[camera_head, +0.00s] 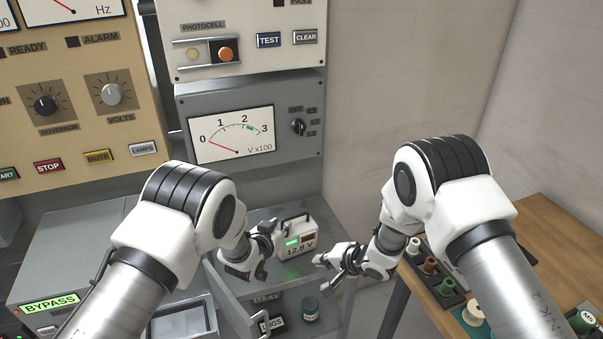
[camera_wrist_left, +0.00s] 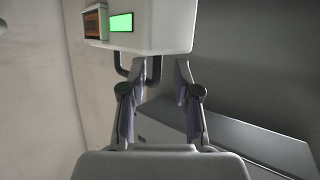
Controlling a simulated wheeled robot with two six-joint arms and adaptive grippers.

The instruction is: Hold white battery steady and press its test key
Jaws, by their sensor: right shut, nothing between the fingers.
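The white battery (camera_head: 298,246) stands upright on the grey bench, with a dark carry handle on top, a green lit patch, a red-brown patch and "12.8 V" on its front. My left gripper (camera_head: 270,232) is at its left side, close to the handle. In the left wrist view, the battery (camera_wrist_left: 170,35) appears upside down, and the fingers of my left gripper (camera_wrist_left: 160,75) are apart, with part of the dark handle showing in the gap. Contact cannot be told. My right gripper (camera_head: 328,272) is shut and empty, right of and lower than the battery, apart from it.
A grey meter panel (camera_head: 300,148) and an upper panel with TEST (camera_head: 268,40) and CLEAR keys rise behind the bench. A wooden table (camera_head: 545,230) with spools stands at right.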

